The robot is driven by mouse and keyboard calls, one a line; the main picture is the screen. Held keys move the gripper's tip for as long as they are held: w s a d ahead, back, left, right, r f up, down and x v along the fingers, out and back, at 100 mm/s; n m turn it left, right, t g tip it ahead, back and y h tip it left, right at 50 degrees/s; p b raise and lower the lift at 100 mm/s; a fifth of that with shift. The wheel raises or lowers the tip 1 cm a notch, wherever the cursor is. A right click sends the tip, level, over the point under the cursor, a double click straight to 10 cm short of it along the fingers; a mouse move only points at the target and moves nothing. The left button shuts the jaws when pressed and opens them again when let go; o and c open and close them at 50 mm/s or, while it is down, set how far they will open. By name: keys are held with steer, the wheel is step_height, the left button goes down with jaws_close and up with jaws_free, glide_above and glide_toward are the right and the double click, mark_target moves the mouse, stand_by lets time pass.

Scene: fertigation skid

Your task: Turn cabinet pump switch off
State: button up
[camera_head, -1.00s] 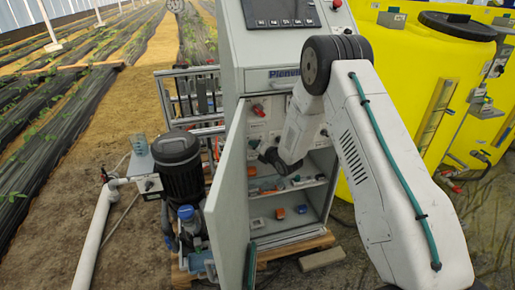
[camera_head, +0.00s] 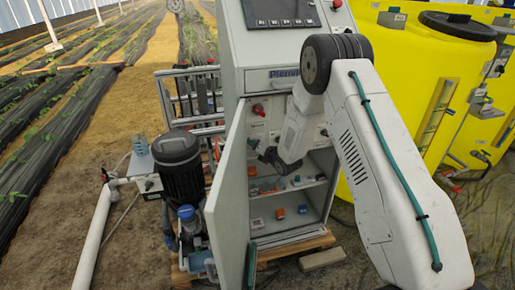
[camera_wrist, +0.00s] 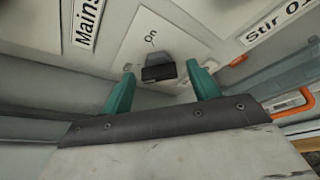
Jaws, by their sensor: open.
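A dark switch knob (camera_wrist: 158,68) sits on a pale plate on the cabinet's inner panel, with the word "On" printed above it in the wrist view. The plate's own name is not in view, so I cannot read which switch it is. My gripper (camera_wrist: 160,73) is open, with one teal fingertip left of the knob and one right of it. I cannot tell whether either fingertip touches the knob. In the head view, my arm reaches into the open cabinet (camera_head: 230,60) and hides my fingertips and the knob.
The cabinet door (camera_head: 228,195) stands open on the left. Labels "Mains" (camera_wrist: 88,22) and "Stir 01" (camera_wrist: 277,22) flank the knob's plate. A red switch (camera_head: 258,110) is higher on the panel. Shelves with small parts lie below. A yellow tank (camera_head: 400,75) stands at right.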

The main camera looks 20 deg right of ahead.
steer(key=v, duration=0.7)
steer(key=shift+s, duration=0.35)
steer(key=shift+d, duration=0.15)
